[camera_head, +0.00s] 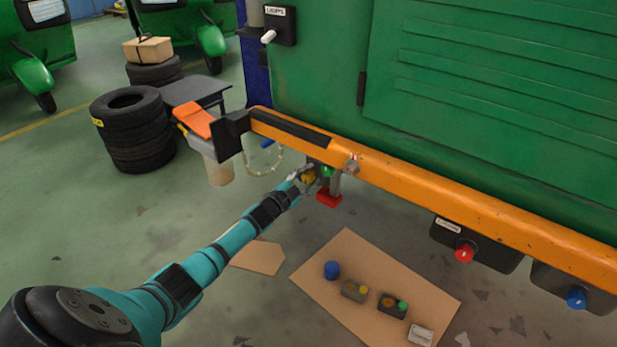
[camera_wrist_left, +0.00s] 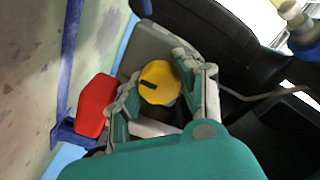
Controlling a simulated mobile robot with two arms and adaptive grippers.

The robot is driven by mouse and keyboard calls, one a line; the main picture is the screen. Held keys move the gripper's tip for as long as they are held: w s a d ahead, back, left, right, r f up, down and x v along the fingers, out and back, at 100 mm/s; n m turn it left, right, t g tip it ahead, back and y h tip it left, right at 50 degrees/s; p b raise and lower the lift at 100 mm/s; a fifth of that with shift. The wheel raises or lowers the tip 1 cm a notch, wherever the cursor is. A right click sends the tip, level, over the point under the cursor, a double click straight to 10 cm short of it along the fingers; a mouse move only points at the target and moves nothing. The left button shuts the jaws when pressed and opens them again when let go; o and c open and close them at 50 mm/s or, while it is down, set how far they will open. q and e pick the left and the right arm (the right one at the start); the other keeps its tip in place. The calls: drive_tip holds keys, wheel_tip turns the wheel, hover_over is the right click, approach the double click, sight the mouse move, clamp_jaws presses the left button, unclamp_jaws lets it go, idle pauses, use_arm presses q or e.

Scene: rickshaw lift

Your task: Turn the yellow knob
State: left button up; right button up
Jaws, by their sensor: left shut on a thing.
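The yellow knob (camera_head: 308,177) is small in the head view, below the orange bar near the green vehicle body. In the left wrist view the yellow knob (camera_wrist_left: 159,83) is round, with a dark slot mark on its face. My left gripper (camera_head: 306,180) reaches it from the lower left. In the left wrist view the fingers of my left gripper (camera_wrist_left: 158,90) stand on both sides of the knob and are shut on it. My right gripper is not in view.
The orange bar (camera_head: 430,190) runs just above my left gripper. A red foot (camera_head: 328,198) is close by on the right. A red knob (camera_head: 464,253) and a blue knob (camera_head: 576,298) sit farther right. Cardboard (camera_head: 330,270) with small parts lies on the floor; tires (camera_head: 130,130) stand left.

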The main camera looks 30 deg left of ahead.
use_arm(q)
drive_tip(key=o, duration=1.2)
